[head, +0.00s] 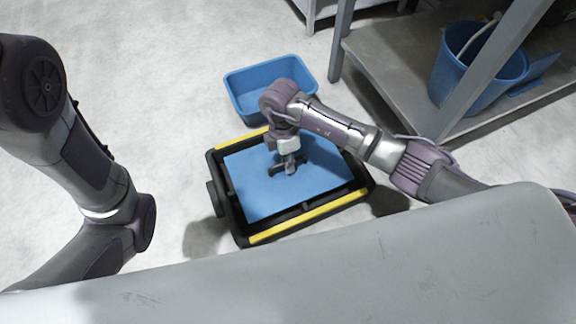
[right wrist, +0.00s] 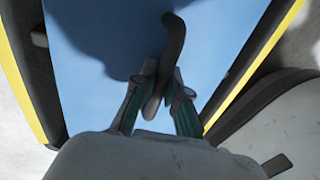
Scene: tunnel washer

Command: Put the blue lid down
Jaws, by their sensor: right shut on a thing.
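The blue lid (head: 252,188) is a flat blue sheet with a dark handle at its middle. It lies over the opening of a black crate with yellow edges (head: 298,222), tilted a little relative to the rim; whether it touches the crate I cannot tell. My right gripper (head: 289,169) is above the lid's middle, shut on its dark handle. In the right wrist view the fingers (right wrist: 158,100) close around the curved dark handle (right wrist: 173,38), with the blue lid (right wrist: 105,45) beyond. My left arm shows at the left, but its gripper is out of view.
An empty-looking blue tub (head: 245,80) stands on the floor just behind the crate. A metal shelf unit (head: 385,60) with a blue bucket (head: 485,75) is at the upper right. The pale floor left of the crate is clear.

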